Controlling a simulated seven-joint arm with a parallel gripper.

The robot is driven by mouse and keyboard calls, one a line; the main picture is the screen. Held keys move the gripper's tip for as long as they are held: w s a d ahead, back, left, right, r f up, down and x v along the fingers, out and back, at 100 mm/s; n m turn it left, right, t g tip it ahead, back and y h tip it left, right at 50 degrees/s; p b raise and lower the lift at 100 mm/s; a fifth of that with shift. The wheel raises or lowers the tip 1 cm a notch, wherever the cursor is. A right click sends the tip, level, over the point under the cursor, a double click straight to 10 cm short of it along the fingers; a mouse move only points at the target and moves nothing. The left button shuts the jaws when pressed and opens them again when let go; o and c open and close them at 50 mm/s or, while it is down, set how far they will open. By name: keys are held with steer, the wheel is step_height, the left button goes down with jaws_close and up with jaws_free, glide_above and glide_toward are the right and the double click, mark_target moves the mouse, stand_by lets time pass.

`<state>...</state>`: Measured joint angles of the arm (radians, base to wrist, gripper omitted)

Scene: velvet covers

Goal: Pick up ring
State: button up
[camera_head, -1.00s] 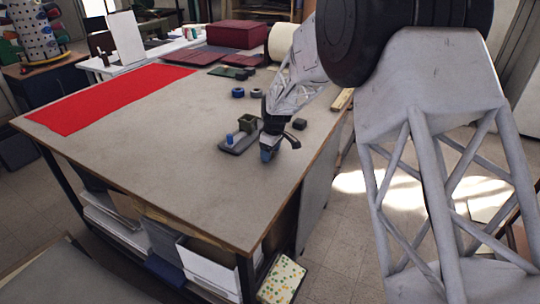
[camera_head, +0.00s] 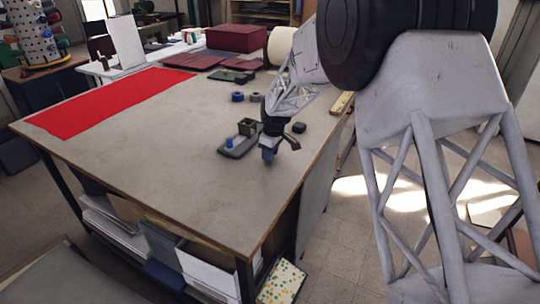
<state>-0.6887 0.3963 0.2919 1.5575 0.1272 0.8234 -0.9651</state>
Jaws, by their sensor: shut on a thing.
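My gripper (camera_head: 268,157) points down over the table, just right of a dark grey tray (camera_head: 240,149). It is shut on a small blue thing (camera_head: 267,154) at its tip. The thing is too small and too covered by the fingers to tell whether it is a ring. I cannot tell whether it touches the table. On the tray stand a small blue piece (camera_head: 230,141) and a dark green open box (camera_head: 247,127). Two dark blue round pieces, one on the left (camera_head: 237,96) and one on the right (camera_head: 256,97), lie farther back and look like rings or rolls.
A red cloth (camera_head: 110,100) covers the back left. The table's (camera_head: 160,170) front and left middle are clear. Dark red boards and a box (camera_head: 236,38) stand behind.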

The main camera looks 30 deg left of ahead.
steer(key=r, duration=0.2)
steer(key=shift+s+d+r, duration=0.2)
steer(key=shift+r, duration=0.1)
steer(key=s+d, duration=0.3)
steer(key=s, duration=0.1)
steer(key=s+d+r, duration=0.1)
steer(key=s+d, duration=0.2)
steer(key=s, duration=0.1)
steer(key=s+d, duration=0.3)
steer(key=s, duration=0.1)
steer(key=shift+d+r, duration=0.2)
steer(key=shift+d, duration=0.2)
steer(key=shift+w, duration=0.1)
